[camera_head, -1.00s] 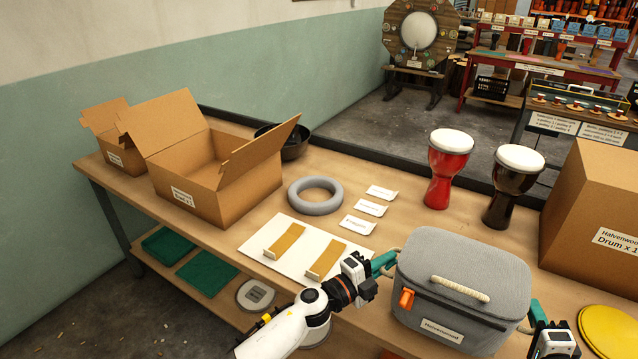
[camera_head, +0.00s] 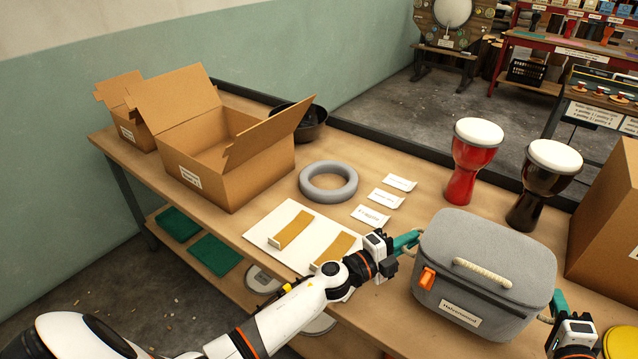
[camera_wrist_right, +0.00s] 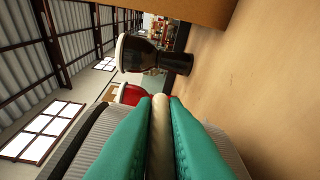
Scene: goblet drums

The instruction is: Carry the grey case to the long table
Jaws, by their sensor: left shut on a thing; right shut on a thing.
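The grey case (camera_head: 485,260) is a soft grey box with a cream rope on its lid, an orange clasp and a "Halvenwood" label. It is upright at the front edge of the wooden bench; I cannot tell whether it touches the top. My left gripper (camera_head: 408,241) is shut at the case's left side, on its side rope handle. My right gripper (camera_head: 557,306) is at the right side; the right wrist view shows its teal fingers (camera_wrist_right: 160,112) shut on the cream rope handle (camera_wrist_right: 160,135), with grey case fabric beside them.
The wooden bench (camera_head: 420,190) holds open cardboard boxes (camera_head: 235,165), a grey ring (camera_head: 328,181), white cards and a white board. Red (camera_head: 474,160) and dark (camera_head: 543,185) drums stand behind the case, a large carton (camera_head: 610,225) to its right. A red table (camera_head: 570,45) stands across the floor.

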